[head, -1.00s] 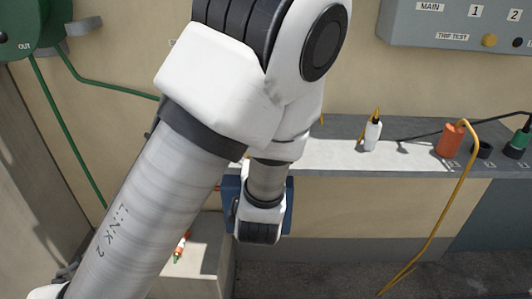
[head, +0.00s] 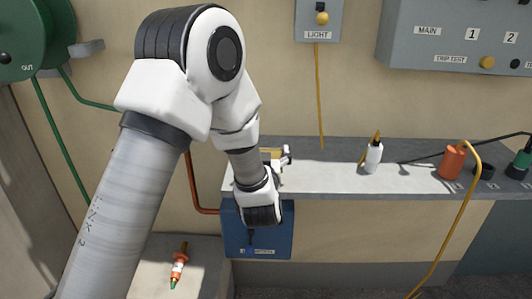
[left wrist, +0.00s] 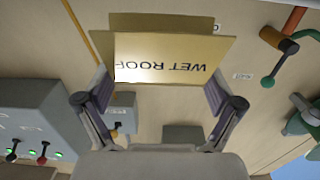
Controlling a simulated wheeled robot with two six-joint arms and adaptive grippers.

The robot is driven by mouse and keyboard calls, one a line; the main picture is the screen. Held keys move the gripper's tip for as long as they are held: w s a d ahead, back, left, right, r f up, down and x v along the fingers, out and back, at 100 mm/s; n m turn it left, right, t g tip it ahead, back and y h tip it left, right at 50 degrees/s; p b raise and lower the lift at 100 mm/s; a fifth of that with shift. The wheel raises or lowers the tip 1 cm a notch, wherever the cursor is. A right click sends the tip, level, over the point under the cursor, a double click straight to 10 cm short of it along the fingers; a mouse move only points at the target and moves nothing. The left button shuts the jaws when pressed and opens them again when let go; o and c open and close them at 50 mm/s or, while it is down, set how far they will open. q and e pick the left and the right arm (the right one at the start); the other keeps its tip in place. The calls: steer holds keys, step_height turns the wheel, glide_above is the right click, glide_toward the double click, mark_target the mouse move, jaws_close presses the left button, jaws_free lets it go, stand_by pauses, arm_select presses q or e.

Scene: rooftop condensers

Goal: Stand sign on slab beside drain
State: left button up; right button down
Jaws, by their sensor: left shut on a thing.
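A yellow folding sign reading "WET ROOF" shows upside down in the left wrist view (left wrist: 172,57), between my two fingers. In the head view only a small part of the sign (head: 271,153) shows behind my left wrist, over the grey ledge. My left gripper (head: 286,157) is shut on the sign, and its fingers also show in the left wrist view (left wrist: 158,95). I cannot tell whether the sign touches the ledge. I cannot make out a drain with certainty. My right gripper is not in view.
The grey ledge (head: 325,175) carries a white bottle (head: 373,157) and an orange cylinder (head: 451,163) with a yellow cord. A blue box (head: 275,240) is below it. An orange-and-green tool (head: 178,267) lies on the low pale block (head: 205,275). A copper pipe (head: 192,185) runs behind my arm.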

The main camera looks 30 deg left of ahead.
arm_select(q)
steer(key=w+a+f, duration=0.2)
steer(key=w, duration=0.1)
steer(key=shift+w+f, duration=0.15)
steer(key=shift+w, duration=0.05)
steer(key=shift+s+f, duration=0.1)
steer(key=shift+f, duration=0.05)
steer(key=o, duration=0.7)
